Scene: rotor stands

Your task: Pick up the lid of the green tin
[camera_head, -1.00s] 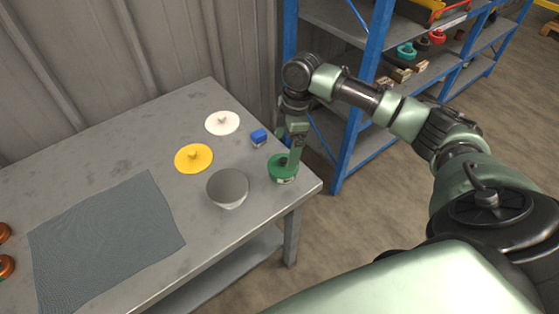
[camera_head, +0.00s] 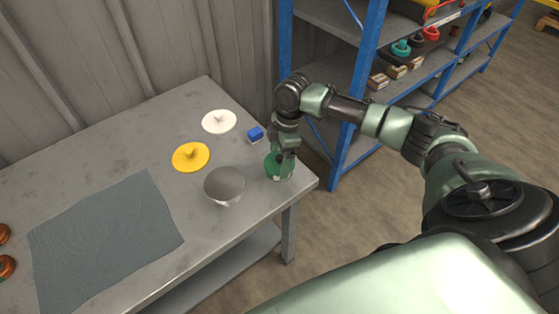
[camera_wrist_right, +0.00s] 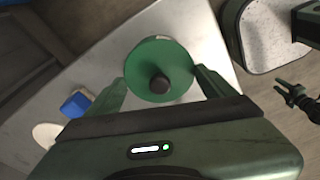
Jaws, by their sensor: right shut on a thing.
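The green tin (camera_head: 276,175) stands near the right corner of the table, with a pale label on its side. Its green round lid (camera_wrist_right: 150,58) with a dark knob (camera_wrist_right: 159,84) shows from above in the right wrist view. My right gripper (camera_head: 282,158) is at the top of the tin, pointing down. In the right wrist view the gripper's fingers (camera_wrist_right: 160,76) lie on opposite sides of the lid, shut on it. The lid looks level with the tin; I cannot see a gap between them. My left gripper is not in view.
A grey bowl (camera_head: 225,185) stands close left of the tin. A blue block (camera_head: 255,134), a white lid (camera_head: 219,121) and a yellow lid (camera_head: 190,156) lie behind it. A grey mat (camera_head: 105,240) covers the table's left part. A blue shelf rack (camera_head: 357,90) stands beyond the table.

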